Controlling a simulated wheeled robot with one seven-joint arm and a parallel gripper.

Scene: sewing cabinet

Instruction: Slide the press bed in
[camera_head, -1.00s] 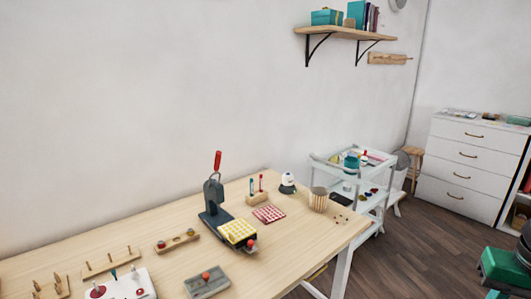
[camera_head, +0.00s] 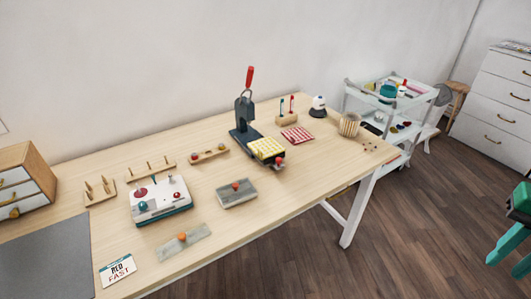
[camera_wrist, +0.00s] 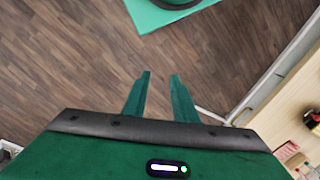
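The press (camera_head: 243,115) stands on the wooden table in the head view, dark grey with an upright red lever handle (camera_head: 249,77). Its bed (camera_head: 267,150) sticks out from the base toward the table's front edge. The bed carries a yellow checked cloth and has a small red knob (camera_head: 280,162) at its front end. My gripper (camera_wrist: 160,78) shows in the wrist view with its two green fingers apart and nothing between them. It hangs over the floor beside the table, well away from the press. In the head view only green parts of my arm show at the right edge.
The table (camera_head: 300,180) also holds a red checked cloth (camera_head: 297,135), a striped cup (camera_head: 349,125), a grey block with a red knob (camera_head: 236,193) and a white control box (camera_head: 160,200). A white trolley (camera_head: 390,105) stands beyond its right end. Open floor (camera_head: 410,230) lies in front.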

